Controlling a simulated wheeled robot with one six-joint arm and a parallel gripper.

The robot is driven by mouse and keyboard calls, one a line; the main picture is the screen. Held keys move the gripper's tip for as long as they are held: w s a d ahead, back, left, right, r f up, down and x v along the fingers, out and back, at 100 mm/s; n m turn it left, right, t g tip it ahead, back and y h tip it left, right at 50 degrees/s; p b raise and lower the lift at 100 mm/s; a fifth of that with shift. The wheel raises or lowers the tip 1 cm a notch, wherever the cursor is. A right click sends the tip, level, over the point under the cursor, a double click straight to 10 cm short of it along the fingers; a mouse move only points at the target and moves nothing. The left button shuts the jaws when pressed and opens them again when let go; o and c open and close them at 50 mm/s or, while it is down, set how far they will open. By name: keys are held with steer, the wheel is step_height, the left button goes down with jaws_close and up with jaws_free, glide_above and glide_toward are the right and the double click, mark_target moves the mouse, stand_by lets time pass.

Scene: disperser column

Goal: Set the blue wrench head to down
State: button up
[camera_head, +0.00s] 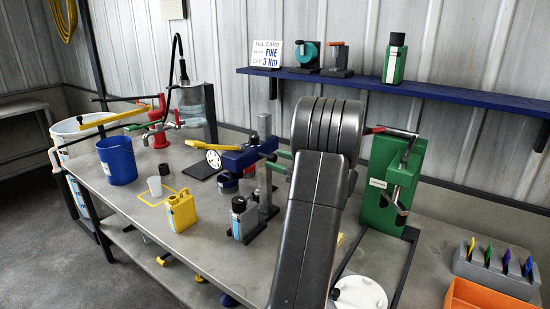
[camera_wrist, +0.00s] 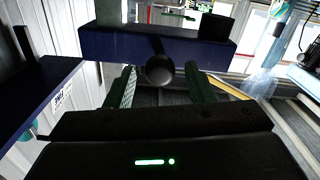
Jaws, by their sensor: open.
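The blue wrench head (camera_head: 240,160) sits on a grey upright post on the bench, left of my arm. A round white dial and a yellow bar are at its left. In the wrist view, a wide dark blue block (camera_wrist: 205,48), seemingly the same head, crosses the top, with a round black knob (camera_wrist: 160,70) facing me. My gripper (camera_wrist: 161,78) is open, with its green fingers apart on either side of the knob. No grip on it shows. In the head view, my arm hides most of the gripper; a bit of green finger (camera_head: 284,155) shows right of the head.
A yellow can (camera_head: 181,213), a small bottle (camera_head: 243,220) and a blue bucket (camera_head: 117,161) stand left of my arm. A green dispenser (camera_head: 391,180) stands close on the right. A blue shelf (camera_head: 450,98) runs along the wall behind.

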steer(key=shift+x, duration=0.9)
steer(key=shift+d, duration=0.1)
steer(key=shift+c, duration=0.4)
jaws_close()
step_height(320, 180, down, 9)
steer(key=b, duration=0.5)
steer(key=shift+o, duration=0.4)
jaws_free()
steer(key=b+v, duration=0.1)
steer(key=v, duration=1.2)
steer(key=shift+s+d, duration=0.25)
steer(key=shift+d, duration=0.05)
